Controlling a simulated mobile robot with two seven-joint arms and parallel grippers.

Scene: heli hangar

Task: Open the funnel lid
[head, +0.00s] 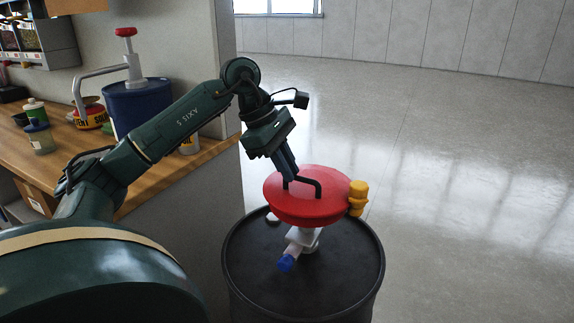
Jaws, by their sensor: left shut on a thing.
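The funnel's red lid (306,208) is a round disc on top of the funnel, above a dark drum (350,272). It lies over the funnel's mouth and looks closed, tilted slightly in this view. A black bent handle (314,184) stands on the lid. A yellow hinge-like part (358,198) sits at the lid's right edge. My left gripper (289,174) reaches down from above and is shut on the black handle at its left end. Below the lid, a pale valve with a blue end (286,263) shows. My right gripper is not in view.
A wooden workbench (190,166) stands at the left with a blue container with a pump (138,106), a red-and-yellow can (92,114) and small jars (39,137). Its end wall is close to the drum's left. The floor (450,170) to the right is clear.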

